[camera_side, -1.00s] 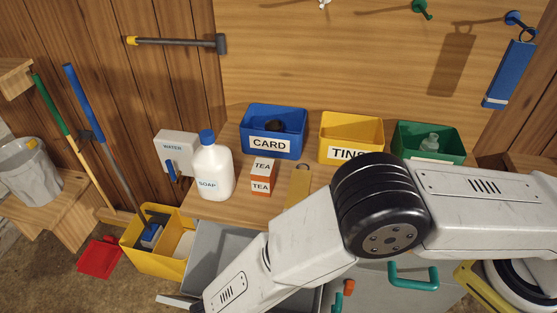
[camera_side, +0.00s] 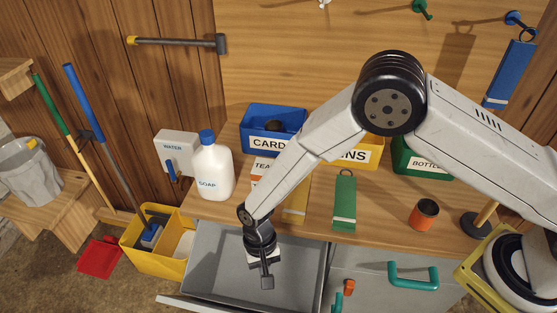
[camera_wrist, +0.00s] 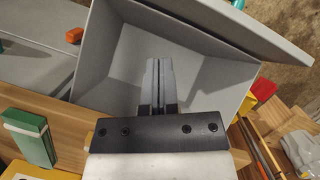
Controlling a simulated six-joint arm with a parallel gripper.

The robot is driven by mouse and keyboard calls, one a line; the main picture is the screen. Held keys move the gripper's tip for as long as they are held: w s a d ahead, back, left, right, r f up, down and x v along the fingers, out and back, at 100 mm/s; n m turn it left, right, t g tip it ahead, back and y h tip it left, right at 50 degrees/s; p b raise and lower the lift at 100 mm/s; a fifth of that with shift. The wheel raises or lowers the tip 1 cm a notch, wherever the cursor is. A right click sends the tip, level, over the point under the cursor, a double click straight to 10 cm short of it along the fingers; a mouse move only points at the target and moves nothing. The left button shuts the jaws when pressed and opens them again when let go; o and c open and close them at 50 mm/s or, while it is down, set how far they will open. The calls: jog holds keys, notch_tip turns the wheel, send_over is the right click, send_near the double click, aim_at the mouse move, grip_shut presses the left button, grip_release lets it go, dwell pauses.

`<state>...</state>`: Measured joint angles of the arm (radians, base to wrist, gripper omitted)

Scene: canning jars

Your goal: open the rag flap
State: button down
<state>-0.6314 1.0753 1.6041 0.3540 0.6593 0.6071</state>
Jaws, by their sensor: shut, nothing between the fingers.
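No flap labelled for rags can be read in either view. In the side view, a grey front panel with a teal handle (camera_side: 413,275) is below the counter at the right; its lower part is cut off. An orange latch-like piece (camera_side: 349,287) sits left of the handle and also shows in the wrist view (camera_wrist: 74,36). Left of the panel, a grey drawer (camera_side: 212,262) stands pulled out, with no contents visible. My gripper (camera_side: 267,282) points down over the drawer, shut and empty, apart from the handle. Its closed fingers (camera_wrist: 158,66) show against the drawer's inside.
A yellow bucket (camera_side: 137,254) stands on the floor left of the drawer. The drawer's front edge (camera_side: 190,303) sticks out.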

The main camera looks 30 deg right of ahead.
jog(key=w+d+f+m+y, duration=0.2)
jog(key=d+f+m, duration=0.2)
jog(key=m, duration=0.1)
jog(key=shift+w+d+f+m+g+y, duration=0.2)
jog(key=shift+d+f+m+g+y, duration=0.1)
jog(key=shift+d+m, duration=0.1)
jog(key=x, duration=0.4)
jog(key=s+x, duration=0.1)
jog(key=x, duration=0.3)
jog(key=a+x, duration=0.1)
jog(key=x, duration=0.2)
jog(key=shift+s+a, duration=0.2)
jog(key=shift+s, duration=0.05)
jog(key=shift+s+a+f, duration=0.2)
jog(key=shift+s+a, duration=0.2)
jog(key=shift+a, duration=0.05)
